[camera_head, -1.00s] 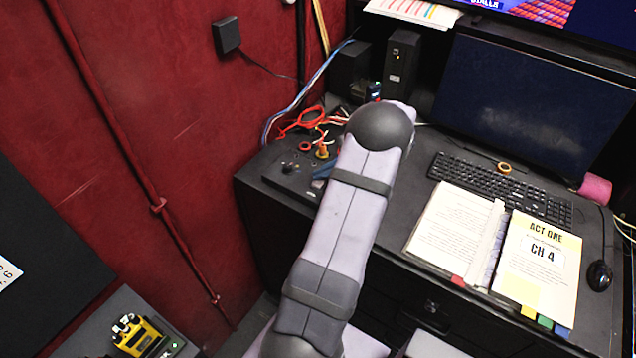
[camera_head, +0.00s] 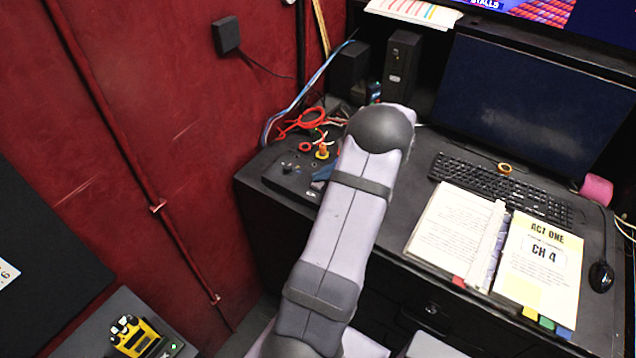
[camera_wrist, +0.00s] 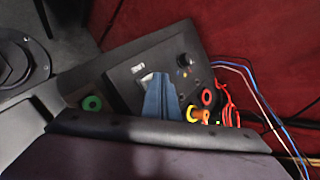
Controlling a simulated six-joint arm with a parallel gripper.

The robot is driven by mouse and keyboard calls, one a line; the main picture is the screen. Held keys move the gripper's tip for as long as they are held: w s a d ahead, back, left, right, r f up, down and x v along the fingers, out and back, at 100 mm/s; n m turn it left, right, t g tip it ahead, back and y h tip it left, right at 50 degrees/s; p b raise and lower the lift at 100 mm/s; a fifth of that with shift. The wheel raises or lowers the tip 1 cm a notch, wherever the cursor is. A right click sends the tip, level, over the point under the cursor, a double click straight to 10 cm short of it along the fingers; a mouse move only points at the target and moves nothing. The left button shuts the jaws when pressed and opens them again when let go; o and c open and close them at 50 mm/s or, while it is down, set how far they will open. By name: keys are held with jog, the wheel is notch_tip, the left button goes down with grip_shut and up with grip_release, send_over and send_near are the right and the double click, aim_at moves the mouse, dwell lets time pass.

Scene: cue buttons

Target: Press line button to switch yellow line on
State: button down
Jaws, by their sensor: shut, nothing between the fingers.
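The black control panel (camera_wrist: 120,82) fills the middle of the wrist view, with a small white label that seems to read LINE (camera_wrist: 139,68). My gripper (camera_wrist: 159,80) shows as blue fingers, shut and empty, with its tips over the panel just below that label. A pale patch (camera_wrist: 147,77) shows beside the tips; I cannot tell if it is the line button, which the fingers may hide.
A black knob (camera_wrist: 183,60) stands right of the label. Red pliers (camera_head: 302,122), a yellow plug (camera_head: 322,152) and loose cables lie behind the panel. A keyboard (camera_head: 500,190) and an open binder (camera_head: 455,235) cover the desk to the right. A red wall borders the left.

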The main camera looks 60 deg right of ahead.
aim_at(322, 184)
jog(key=shift+f, duration=0.25)
dwell(0.4)
jog(key=shift+r, duration=0.2)
jog(key=shift+r+p, duration=0.4)
jog(key=shift+r, duration=0.3)
jog(key=shift+r+p, duration=1.75)
jog(key=shift+r, duration=0.8)
